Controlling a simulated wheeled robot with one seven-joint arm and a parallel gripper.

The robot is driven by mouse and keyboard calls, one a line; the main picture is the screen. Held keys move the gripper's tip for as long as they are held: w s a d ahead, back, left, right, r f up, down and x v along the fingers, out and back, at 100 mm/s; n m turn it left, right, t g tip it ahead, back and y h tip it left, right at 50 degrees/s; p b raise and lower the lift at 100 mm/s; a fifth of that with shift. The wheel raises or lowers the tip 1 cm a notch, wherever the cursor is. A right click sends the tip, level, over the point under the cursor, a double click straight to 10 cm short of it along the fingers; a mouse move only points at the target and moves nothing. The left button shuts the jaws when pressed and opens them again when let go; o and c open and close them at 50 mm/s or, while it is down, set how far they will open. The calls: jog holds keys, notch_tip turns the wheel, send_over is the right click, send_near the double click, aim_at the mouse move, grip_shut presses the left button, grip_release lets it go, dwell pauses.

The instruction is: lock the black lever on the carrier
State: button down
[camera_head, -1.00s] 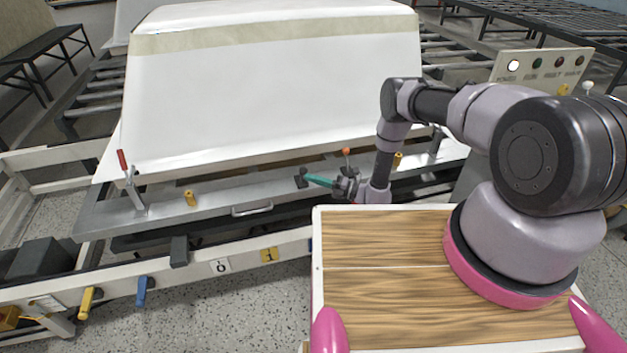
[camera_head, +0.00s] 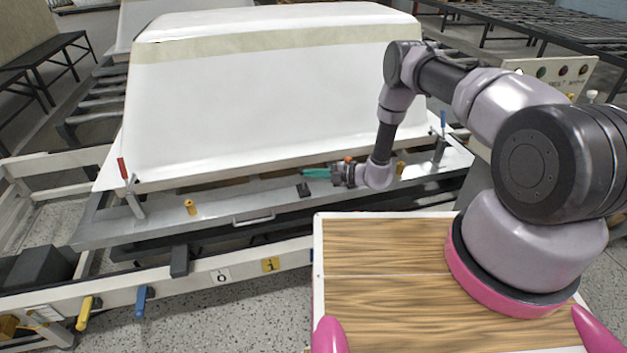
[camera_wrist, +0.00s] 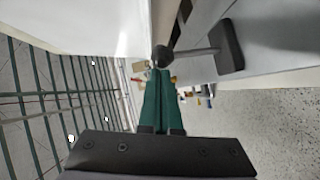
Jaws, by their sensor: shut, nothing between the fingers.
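The black lever has a dark round knob (camera_wrist: 163,55) on a grey rod, joined to a black block (camera_wrist: 229,46) on the metal carrier. In the head view the black block (camera_head: 303,190) sits on the carrier's front ledge (camera_head: 230,203). My gripper (camera_head: 305,172), with green fingers, is shut and empty above and close to it. In the wrist view the fingertips (camera_wrist: 161,73) point at the knob and nearly reach it; whether they touch it I cannot tell. In the head view the knob and rod do not show clearly.
A large white tub shell (camera_head: 270,100) stands on the carrier just behind my gripper. A red-handled clamp (camera_head: 125,180) is at the left, an orange knob (camera_head: 348,159) by my wrist, and a blue-handled clamp (camera_head: 443,122) at the right. Yellow pegs (camera_head: 190,206) stand on the ledge.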

jog(key=shift+w+a+r+m+g+h, duration=0.1)
jog(key=shift+w+a+m+g+h, duration=0.15)
jog(key=shift+w, duration=0.3)
jog(key=shift+w+a+r+m+g+h, duration=0.15)
jog(key=shift+w+m, duration=0.2)
jog(key=shift+w, duration=0.2)
jog(key=shift+w+a+f+m+g+h, duration=0.1)
jog(key=shift+w+m+h, duration=0.15)
jog(key=shift+w, duration=0.3)
jog(key=shift+w+r, duration=0.1)
jog(key=shift+w, duration=0.05)
jog(key=s+a+r+v, duration=0.1)
jog(key=s+v, duration=0.1)
jog(key=v, duration=1.1)
jog(key=shift+r, duration=0.3)
jog(key=shift+r, duration=0.1)
